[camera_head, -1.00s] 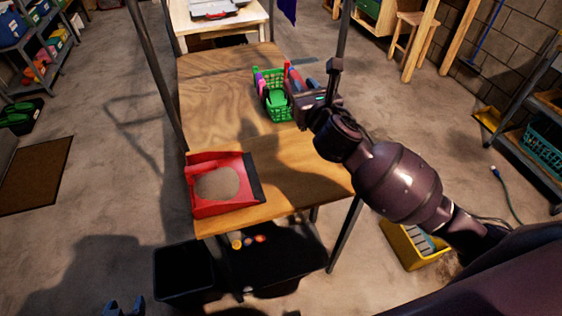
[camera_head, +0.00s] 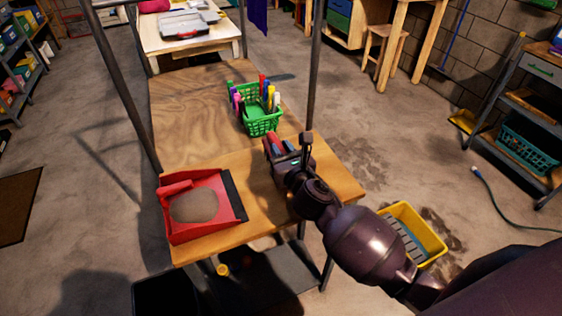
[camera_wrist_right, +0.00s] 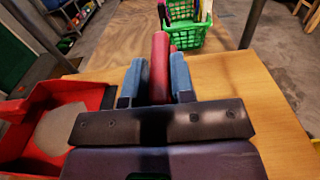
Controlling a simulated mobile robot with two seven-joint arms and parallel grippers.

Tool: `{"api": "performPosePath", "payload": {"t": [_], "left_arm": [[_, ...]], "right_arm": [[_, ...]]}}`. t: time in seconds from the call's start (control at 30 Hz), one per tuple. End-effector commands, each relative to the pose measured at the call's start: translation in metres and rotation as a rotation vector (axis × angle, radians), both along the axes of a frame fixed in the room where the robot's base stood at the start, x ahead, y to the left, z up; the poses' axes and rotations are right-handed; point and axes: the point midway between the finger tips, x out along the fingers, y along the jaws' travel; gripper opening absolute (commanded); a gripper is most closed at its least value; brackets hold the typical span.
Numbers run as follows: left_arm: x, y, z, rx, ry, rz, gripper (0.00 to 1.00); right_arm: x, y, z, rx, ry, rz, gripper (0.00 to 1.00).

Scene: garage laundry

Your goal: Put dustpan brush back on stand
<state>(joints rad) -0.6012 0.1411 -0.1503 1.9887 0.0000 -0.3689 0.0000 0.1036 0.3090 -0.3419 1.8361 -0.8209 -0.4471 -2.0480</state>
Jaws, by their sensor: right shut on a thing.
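My right gripper (camera_head: 281,147) is above the near right part of the wooden table, to the right of the red dustpan. It is shut on a red handle, which I take to be the dustpan brush (camera_wrist_right: 160,65). In the wrist view the handle stands between the two blue fingers and points away from me. Its bristles are hidden. The red dustpan (camera_head: 229,205) lies on the table's near left corner with a grey-brown patch of dirt in it. I cannot make out a brush stand. My left gripper is out of view.
A green basket of markers (camera_head: 263,122) stands on the table beyond my right gripper. Dark metal posts rise beside the table (camera_head: 185,100). A yellow bin (camera_head: 432,240) is on the floor to the right. The table's far left part is clear.

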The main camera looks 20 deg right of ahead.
Motion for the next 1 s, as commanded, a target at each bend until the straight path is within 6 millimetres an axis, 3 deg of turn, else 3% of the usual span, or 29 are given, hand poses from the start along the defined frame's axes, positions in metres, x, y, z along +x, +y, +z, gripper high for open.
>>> {"api": "performPosePath", "payload": {"t": [0.2,0.43,0.67,0.7,0.8,0.87,1.0], "left_arm": [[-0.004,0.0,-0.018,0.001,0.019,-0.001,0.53],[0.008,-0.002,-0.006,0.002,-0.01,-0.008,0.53],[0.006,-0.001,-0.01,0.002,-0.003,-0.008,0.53],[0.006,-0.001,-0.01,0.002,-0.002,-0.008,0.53],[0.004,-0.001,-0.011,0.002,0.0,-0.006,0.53],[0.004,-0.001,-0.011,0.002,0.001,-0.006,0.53],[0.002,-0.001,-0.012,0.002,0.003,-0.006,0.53]], "right_arm": [[-0.001,0.001,-0.036,0.004,0.008,-0.001,0.0],[0.0,0.0,-0.036,0.001,0.002,0.0,0.0],[0.0,0.0,-0.04,0.002,0.003,0.0,0.0],[0.0,0.0,-0.04,0.002,0.003,0.0,0.28],[0.0,0.0,-0.039,0.001,0.003,0.0,0.43],[0.0,0.0,-0.039,0.001,0.003,0.0,0.48],[0.0,0.0,-0.039,0.001,0.003,0.0,0.48]]}}
